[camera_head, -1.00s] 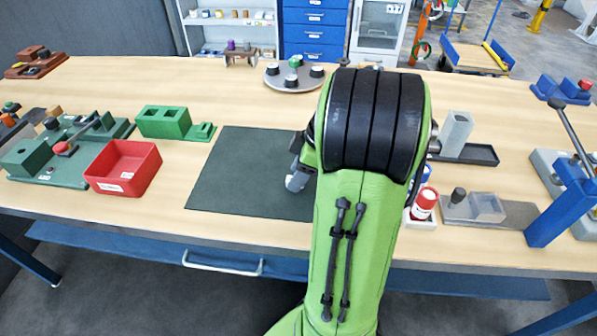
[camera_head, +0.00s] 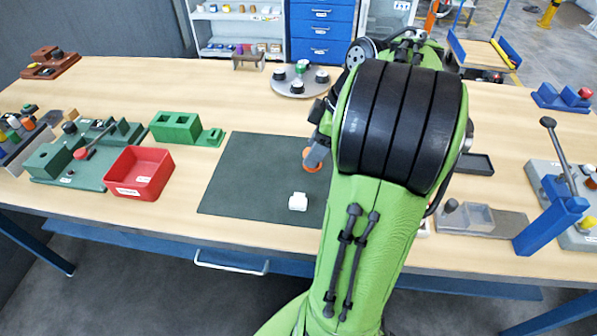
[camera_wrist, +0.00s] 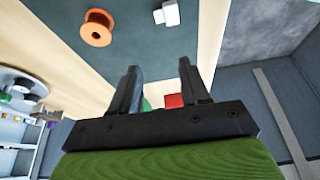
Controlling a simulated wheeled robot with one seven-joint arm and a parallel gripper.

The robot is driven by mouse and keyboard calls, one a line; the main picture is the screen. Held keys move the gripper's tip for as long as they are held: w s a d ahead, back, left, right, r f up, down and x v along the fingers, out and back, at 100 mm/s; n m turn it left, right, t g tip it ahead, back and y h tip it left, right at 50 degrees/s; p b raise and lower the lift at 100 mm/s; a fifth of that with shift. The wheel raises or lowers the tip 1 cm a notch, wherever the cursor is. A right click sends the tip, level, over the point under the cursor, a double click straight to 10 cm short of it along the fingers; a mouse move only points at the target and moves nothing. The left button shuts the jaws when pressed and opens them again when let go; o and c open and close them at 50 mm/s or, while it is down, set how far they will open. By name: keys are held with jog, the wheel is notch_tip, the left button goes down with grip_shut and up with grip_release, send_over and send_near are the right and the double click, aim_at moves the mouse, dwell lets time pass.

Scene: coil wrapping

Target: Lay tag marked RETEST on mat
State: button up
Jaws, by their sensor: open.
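The dark green mat (camera_head: 245,185) lies at the front middle of the table. A small white object (camera_head: 298,201) rests on its front part and also shows at the top of the wrist view (camera_wrist: 167,13); no marking on it is legible, so I cannot tell whether it is the RETEST tag. An orange spool (camera_wrist: 97,28) stands on the mat and shows partly beside my arm in the head view (camera_head: 312,160). My gripper (camera_wrist: 158,70) is open, with nothing between its fingers, above the table. My arm hides the right part of the mat.
A red bin (camera_head: 140,175) and a green block with pockets (camera_head: 178,127) stand left of the mat. A round grey turntable (camera_head: 300,82) stands behind it.

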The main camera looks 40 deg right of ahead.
jog(key=w+a+r+m, duration=0.1)
jog(key=a+r+m, duration=0.15)
jog(key=a, duration=0.95)
jog(key=s+a+f+m+t+h, duration=0.2)
jog(key=s+a+m, duration=0.2)
jog(key=s+a, duration=0.5)
jog(key=shift+a+h, duration=0.2)
jog(key=shift+h, duration=0.1)
jog(key=shift+s+r+m, duration=0.1)
jog(key=shift+r+m, duration=0.1)
jog(key=shift+m, duration=0.05)
notch_tip(320, 180, up, 6)
jog(key=p, duration=0.6)
jog(key=shift+r, duration=0.15)
